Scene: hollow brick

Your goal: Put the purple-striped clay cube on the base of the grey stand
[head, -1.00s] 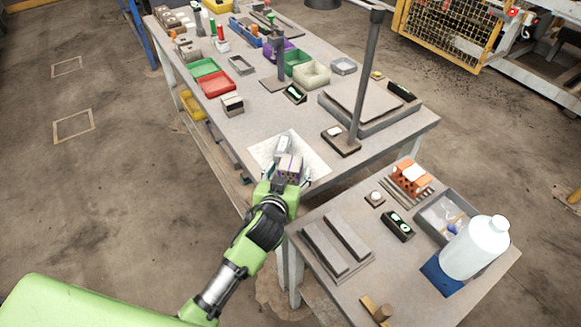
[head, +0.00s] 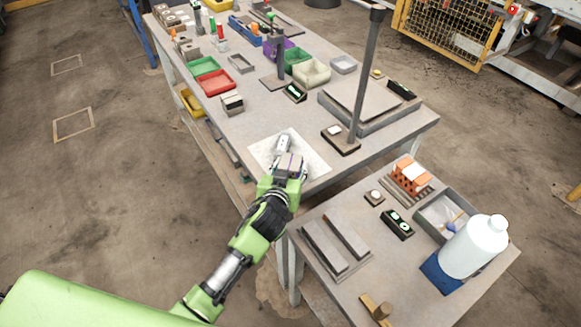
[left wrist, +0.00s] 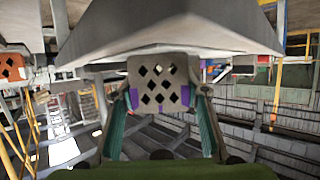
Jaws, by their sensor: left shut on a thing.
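The purple-striped clay cube (head: 290,163) is at the near edge of the long table, over the white sheet. My left gripper (head: 289,172) is shut on it. The left wrist view shows the cube's pale face with diamond-shaped holes (left wrist: 158,85) between the two fingers, with purple at its sides. I cannot tell whether the cube touches the sheet. A short grey stand (head: 281,58) with a flat square base (head: 272,84) is farther back on the table. A taller dark-grey post (head: 364,80) on a dark base (head: 341,140) stands nearer, right of the cube. My right gripper is not in view.
A small light device (head: 283,143) lies on the sheet (head: 262,150) just behind the cube. A striped block (head: 232,103), bins and a large grey platform (head: 365,105) stand around the stands. The side table (head: 330,290) holds a white bottle (head: 475,247) and bars.

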